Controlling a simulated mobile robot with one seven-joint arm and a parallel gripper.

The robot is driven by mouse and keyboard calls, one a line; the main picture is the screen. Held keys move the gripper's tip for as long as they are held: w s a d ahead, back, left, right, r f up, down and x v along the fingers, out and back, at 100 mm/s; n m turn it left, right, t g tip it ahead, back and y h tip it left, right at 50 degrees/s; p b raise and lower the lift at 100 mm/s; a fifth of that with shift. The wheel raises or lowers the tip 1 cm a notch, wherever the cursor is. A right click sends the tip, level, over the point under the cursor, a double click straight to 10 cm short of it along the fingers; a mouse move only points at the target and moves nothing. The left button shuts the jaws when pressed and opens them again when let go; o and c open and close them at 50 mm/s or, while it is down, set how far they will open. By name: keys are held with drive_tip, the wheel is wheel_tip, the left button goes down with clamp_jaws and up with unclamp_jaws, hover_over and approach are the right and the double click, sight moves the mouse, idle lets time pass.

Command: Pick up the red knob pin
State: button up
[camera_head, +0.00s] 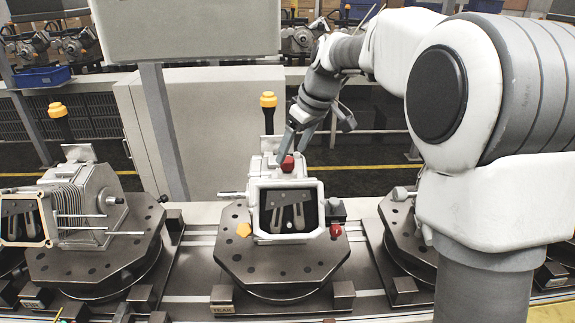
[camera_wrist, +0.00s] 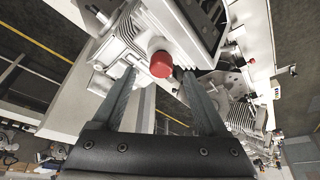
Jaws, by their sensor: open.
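A red knob pin (camera_head: 287,163) sits on top of the middle fixture (camera_head: 263,184), a pale housing on a grey turntable plate. My gripper (camera_head: 294,146) is above and just behind the knob, with its fingers pointing down and open. In the wrist view the red knob (camera_wrist: 161,65) shows between the two spread fingers of my gripper (camera_wrist: 160,76), near their tips, with nothing held. Whether a finger touches it I cannot tell. The pin's shank is hidden below the knob.
A second red knob (camera_head: 335,230) is at the plate's right and a yellow knob (camera_head: 243,230) at its left. A yellow-capped post (camera_head: 268,100) stands behind the fixture. Another fixture (camera_head: 95,205) with thin rods stands left. A grey panel (camera_head: 185,30) hangs at upper left.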

sight(288, 159)
drive_tip(key=x, duration=0.4)
drive_tip(key=shift+a, duration=0.1)
clamp_jaws()
idle(1.3)
